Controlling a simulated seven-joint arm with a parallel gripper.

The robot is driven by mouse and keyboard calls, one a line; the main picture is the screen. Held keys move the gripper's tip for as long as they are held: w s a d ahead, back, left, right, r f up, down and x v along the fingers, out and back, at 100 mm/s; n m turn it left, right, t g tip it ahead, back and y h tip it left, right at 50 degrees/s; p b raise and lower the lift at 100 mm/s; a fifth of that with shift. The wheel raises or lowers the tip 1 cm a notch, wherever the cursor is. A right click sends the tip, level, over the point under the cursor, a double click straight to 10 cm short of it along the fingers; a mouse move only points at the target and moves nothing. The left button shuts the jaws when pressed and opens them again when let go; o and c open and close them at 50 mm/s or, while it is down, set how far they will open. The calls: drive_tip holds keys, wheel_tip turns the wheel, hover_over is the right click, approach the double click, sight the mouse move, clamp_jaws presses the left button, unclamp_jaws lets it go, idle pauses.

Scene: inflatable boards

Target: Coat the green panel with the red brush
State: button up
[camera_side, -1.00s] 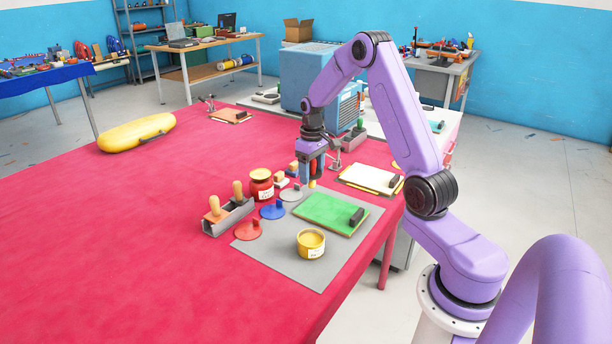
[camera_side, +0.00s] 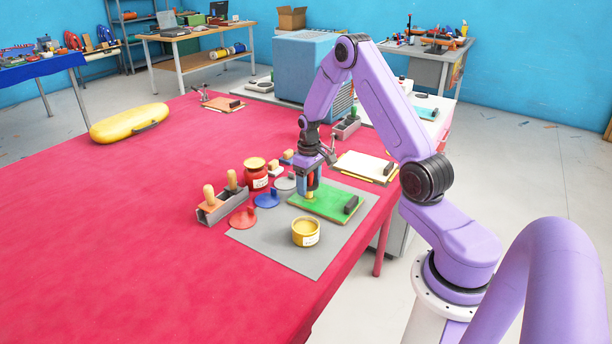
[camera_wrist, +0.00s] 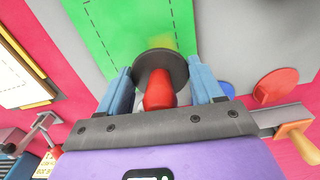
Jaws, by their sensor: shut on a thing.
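My gripper (camera_side: 310,184) is shut on the red brush, whose red handle (camera_wrist: 160,92) shows between the fingers in the wrist view. The brush's dark round disc lies beyond the handle, over the green panel (camera_wrist: 112,22). A faint yellowish patch (camera_wrist: 166,42) shows on the panel at the disc's far edge. In the side view the green panel (camera_side: 325,204) lies flat on a grey mat, and the brush is low at its far left part. I cannot tell whether the brush touches it. A dark block (camera_side: 351,205) sits on the panel's right end.
An open yellow pot (camera_side: 305,233) stands in front of the panel. Red (camera_side: 243,219), blue (camera_side: 266,201) and grey discs lie to its left. A red jar (camera_side: 256,174) and a holder with wooden-handled tools (camera_side: 222,208) stand farther left. The table's left side is mostly free.

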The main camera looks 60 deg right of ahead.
drive_tip(key=shift+s, duration=4.3)
drive_tip(key=shift+d, duration=0.7)
drive_tip(key=shift+w, duration=4.95)
drive_tip(key=shift+s+d, duration=0.2)
drive_tip(key=shift+d, duration=0.5)
drive_tip(key=shift+s, duration=4.65)
drive_tip(key=shift+s+d, duration=0.1)
drive_tip(key=shift+s, duration=0.1)
drive_tip(key=shift+d, duration=0.45)
drive_tip(key=shift+w+d, duration=0.1)
drive_tip(key=shift+w, duration=4.8)
drive_tip(key=shift+w+r, duration=0.1)
drive_tip(key=shift+r, duration=0.05)
wheel_tip(320, 180, up, 2)
drive_tip(key=shift+r, duration=2.95)
